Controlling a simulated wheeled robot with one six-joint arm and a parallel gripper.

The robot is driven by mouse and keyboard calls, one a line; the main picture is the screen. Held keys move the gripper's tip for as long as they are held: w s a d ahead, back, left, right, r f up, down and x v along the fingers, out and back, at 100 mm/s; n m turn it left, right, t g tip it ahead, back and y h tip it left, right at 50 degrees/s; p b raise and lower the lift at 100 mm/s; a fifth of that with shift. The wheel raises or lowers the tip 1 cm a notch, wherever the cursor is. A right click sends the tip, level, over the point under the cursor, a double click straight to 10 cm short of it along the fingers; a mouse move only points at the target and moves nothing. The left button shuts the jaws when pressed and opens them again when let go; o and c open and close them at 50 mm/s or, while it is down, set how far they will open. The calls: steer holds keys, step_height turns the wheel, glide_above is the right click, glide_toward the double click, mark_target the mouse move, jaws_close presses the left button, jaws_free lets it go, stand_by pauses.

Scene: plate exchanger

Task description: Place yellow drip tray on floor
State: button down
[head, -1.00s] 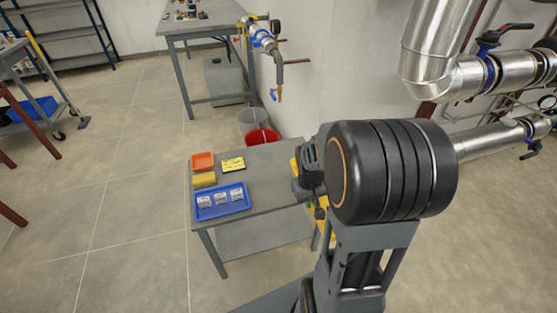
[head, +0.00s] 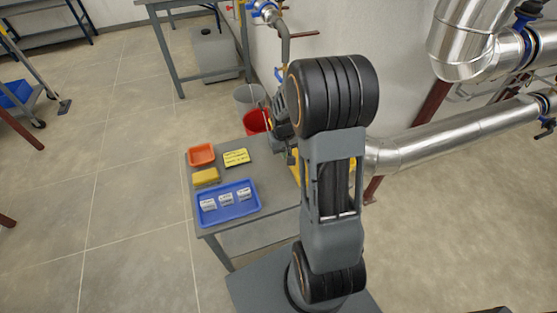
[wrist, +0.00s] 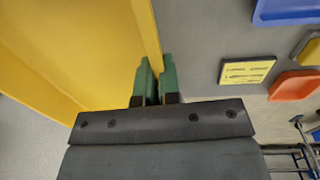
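The yellow drip tray (wrist: 60,50) fills the left of the wrist view, with its wall running up to my fingers. My gripper (wrist: 158,85) has its two green fingers close together on either side of that wall, shut on it. In the head view only slivers of the yellow tray (head: 295,172) show beside my arm, at the right side of the small grey table. My arm hides most of it and the fingers there. Whether the tray touches the table is hidden. The floor (head: 130,200) is pale tile.
The grey table (head: 228,174) holds a blue tray (head: 228,216) with several small items, an orange tray (head: 202,154), a yellow block (head: 206,177) and a yellow label (head: 236,157). A red bucket (head: 255,122) stands behind. Silver pipes (head: 450,135) run at right. Floor at left is clear.

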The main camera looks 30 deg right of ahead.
steer(key=w+f, duration=0.2)
steer(key=f, duration=0.1)
steer(key=w+f+b, duration=0.1)
steer(key=w+f, duration=0.2)
steer(key=shift+a, duration=0.15)
steer(key=shift+f+b, duration=0.3)
steer(key=shift+f, duration=1.15)
steer(key=shift+f, duration=0.1)
steer(key=c, duration=1.8)
jaws_free()
steer(key=shift+f, duration=0.15)
steer(key=o, duration=0.5)
